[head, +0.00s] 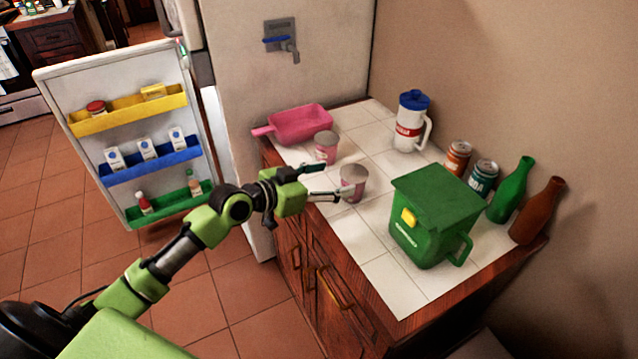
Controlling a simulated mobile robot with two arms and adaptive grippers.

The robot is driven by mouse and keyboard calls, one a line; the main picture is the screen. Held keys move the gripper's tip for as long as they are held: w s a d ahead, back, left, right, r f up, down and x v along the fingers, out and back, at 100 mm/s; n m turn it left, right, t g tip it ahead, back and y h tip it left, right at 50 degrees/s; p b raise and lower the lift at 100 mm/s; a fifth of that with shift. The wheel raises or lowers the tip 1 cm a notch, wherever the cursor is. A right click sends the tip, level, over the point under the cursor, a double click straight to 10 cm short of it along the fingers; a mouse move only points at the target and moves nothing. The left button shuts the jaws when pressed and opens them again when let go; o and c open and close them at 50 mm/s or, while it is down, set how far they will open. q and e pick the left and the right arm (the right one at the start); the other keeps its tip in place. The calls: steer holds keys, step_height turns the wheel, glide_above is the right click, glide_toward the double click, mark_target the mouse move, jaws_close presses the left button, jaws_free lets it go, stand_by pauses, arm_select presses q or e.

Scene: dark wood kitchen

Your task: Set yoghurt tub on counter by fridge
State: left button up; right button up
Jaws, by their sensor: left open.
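Two pink tubs with greyish lids stand upright on the white tiled counter (385,274) beside the fridge (270,85). The nearer tub (353,184) is right at the fingertips of my left gripper (330,181). The farther tub (326,147) stands behind it, close to a pink scoop. My left gripper is open, reaching in from the left over the counter edge. I cannot tell whether a finger touches the nearer tub. My right gripper is not in view.
The fridge door (75,90) stands open at left with stocked shelves. The pink scoop (300,124), a white jug (411,125), a green bin (432,218), two cans (458,158) and two bottles (511,190) occupy the counter. Bare tiles lie near the front edge.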

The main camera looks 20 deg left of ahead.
arm_select(q)
steer(key=shift+v, duration=2.1)
